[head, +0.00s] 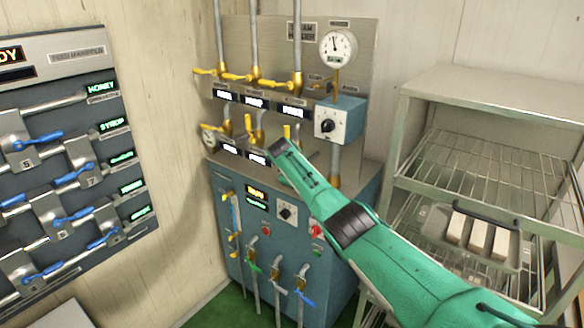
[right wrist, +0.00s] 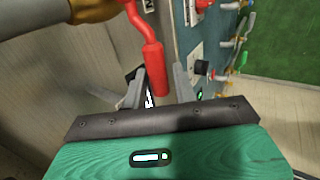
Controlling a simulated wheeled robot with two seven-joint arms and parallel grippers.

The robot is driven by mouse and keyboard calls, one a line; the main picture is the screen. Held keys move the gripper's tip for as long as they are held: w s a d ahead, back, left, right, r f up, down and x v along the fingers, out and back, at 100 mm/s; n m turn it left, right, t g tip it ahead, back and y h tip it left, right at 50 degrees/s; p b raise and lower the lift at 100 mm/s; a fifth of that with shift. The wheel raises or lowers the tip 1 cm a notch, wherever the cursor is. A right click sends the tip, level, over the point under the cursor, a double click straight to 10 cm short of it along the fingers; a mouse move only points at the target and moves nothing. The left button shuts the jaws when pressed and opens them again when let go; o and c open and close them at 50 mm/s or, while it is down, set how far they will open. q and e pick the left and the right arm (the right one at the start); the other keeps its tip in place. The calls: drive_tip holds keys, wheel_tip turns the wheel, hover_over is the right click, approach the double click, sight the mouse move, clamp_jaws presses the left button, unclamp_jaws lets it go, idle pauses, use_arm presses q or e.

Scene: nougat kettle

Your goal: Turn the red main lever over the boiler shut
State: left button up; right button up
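The red lever (right wrist: 154,58) shows in the right wrist view, hanging from a brass fitting with its handle end down between the fingers of my right gripper (right wrist: 160,78). The fingers stand apart on either side of the handle, with a visible gap, so the gripper is open around it. In the head view my right gripper (head: 281,147) is in front of the boiler panel, and my green forearm reaches in from the lower right. The red lever is hidden there. The boiler (head: 230,262) is a blue-grey cabinet. My left gripper is not in view.
Brass valves (head: 255,81) and vertical pipes (head: 254,35) crowd the panel around my gripper. A blue box with a dial (head: 341,119) and a round gauge (head: 338,46) are to the right. A wire shelf rack (head: 480,170) stands at right, a lever board (head: 60,160) at left.

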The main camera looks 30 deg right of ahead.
drive_tip(key=b+v, duration=0.2)
drive_tip(key=v, duration=0.9)
drive_tip(key=shift+b, duration=0.35)
